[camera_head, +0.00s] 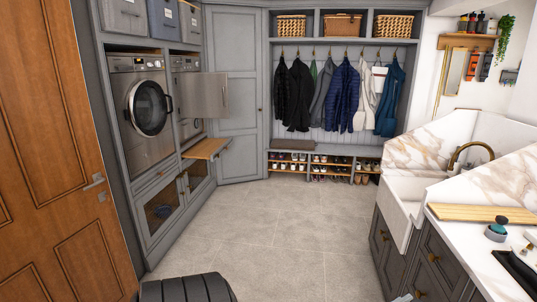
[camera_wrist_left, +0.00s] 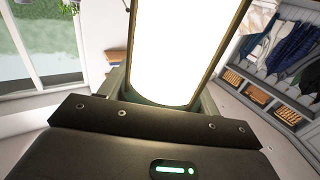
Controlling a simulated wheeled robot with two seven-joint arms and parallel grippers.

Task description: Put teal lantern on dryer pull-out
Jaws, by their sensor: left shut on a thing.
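In the left wrist view, my left gripper (camera_wrist_left: 160,100) is shut on the lantern (camera_wrist_left: 185,45). The lantern shows as a glaring white panel in a dark brownish frame with a teal lower edge. It fills the upper middle of that view, and its top is cut off. The gripper's dark body lies across the foreground, and the finger contact is mostly hidden. In the head view, the dryer pull-out (camera_head: 206,148) is a wooden board sticking out below the dryer (camera_head: 188,80), at the left. Its top looks bare. Neither gripper nor the lantern shows in the head view.
A grey door (camera_head: 206,97) stands open just above the pull-out. The washer (camera_head: 142,108) is left of the dryer. The tiled floor (camera_head: 265,222) in the middle is clear. A sink (camera_head: 400,198) and marble counter stand at the right, with a teal-and-black item (camera_head: 496,230) on it.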

